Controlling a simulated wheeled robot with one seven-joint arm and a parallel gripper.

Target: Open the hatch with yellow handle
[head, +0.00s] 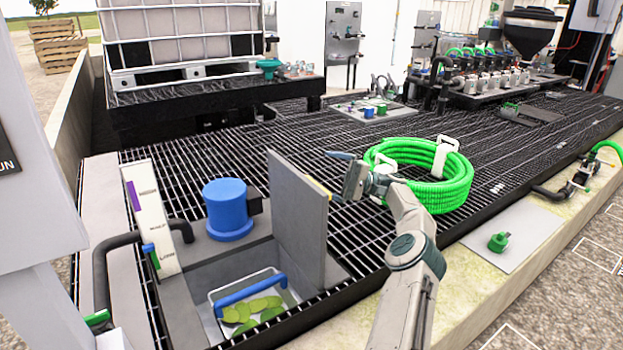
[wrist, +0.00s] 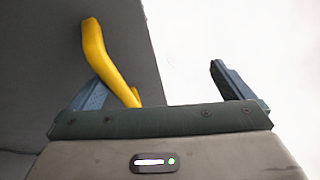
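The grey hatch (head: 298,215) stands upright, swung up from the square opening in the grated deck. Its yellow handle (head: 319,188) is on the side facing my arm, mostly edge-on in the head view. In the wrist view, the hatch panel (wrist: 45,70) fills the left and the curved yellow handle (wrist: 95,50) stands out at the left finger. My gripper (head: 340,177) is beside the hatch's right face, at handle height. I cannot tell whether the left finger touches the handle.
Below the hatch, the opening holds a clear bin with a blue handle (head: 250,289) and green pieces. A blue capped cylinder (head: 228,208) stands behind the opening. A coiled green hose (head: 440,190) lies right of my gripper.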

